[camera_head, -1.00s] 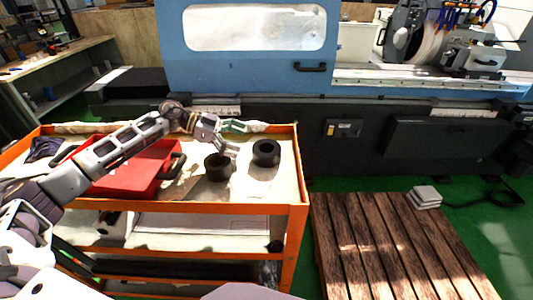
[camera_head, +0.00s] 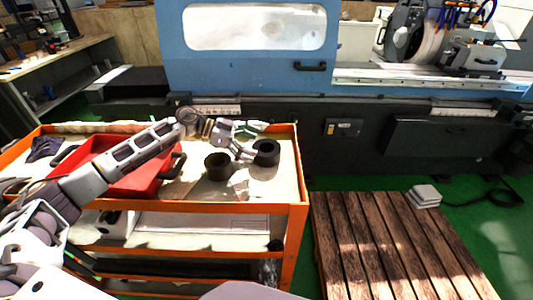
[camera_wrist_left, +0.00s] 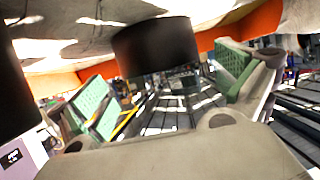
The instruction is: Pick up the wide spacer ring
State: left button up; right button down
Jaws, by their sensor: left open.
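Two dark spacer rings stand on the cart's top shelf. One, the right ring (camera_head: 266,148), is at the right end, and the left ring (camera_head: 217,169) is nearer the middle. I cannot tell for sure which is the wide one. My left gripper (camera_head: 248,150) is open, its fingertips at the left side of the right ring and partly over it. In the left wrist view a dark ring (camera_wrist_left: 157,47) lies ahead between the two green-padded fingers (camera_wrist_left: 165,92), apart from the pads. Another dark ring (camera_wrist_left: 12,90) fills the left edge. My right gripper is not in view.
A red tray (camera_head: 135,180) sits on the left of the orange-framed cart (camera_head: 298,215), under my left arm. The blue and black grinder (camera_head: 250,65) stands behind the cart. A wooden pallet (camera_head: 380,240) with grey blocks (camera_head: 425,194) is on the floor at right.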

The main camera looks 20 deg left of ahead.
aim_at(267, 146)
pick_arm(q)
jog(key=x, duration=0.2)
jog(key=shift+d+r, duration=0.1)
jog(key=shift+d, duration=0.3)
jog(key=shift+w+d+f, duration=0.25)
jog(key=shift+d+f, duration=0.05)
jog(key=shift+d, duration=0.3)
jog(key=shift+d+f+p, duration=0.1)
jog(key=shift+d+p, duration=0.1)
jog(key=shift+p, duration=0.1)
jog(key=c, duration=1.8)
jog(key=shift+w, duration=0.2)
jog(key=shift+c, duration=0.4)
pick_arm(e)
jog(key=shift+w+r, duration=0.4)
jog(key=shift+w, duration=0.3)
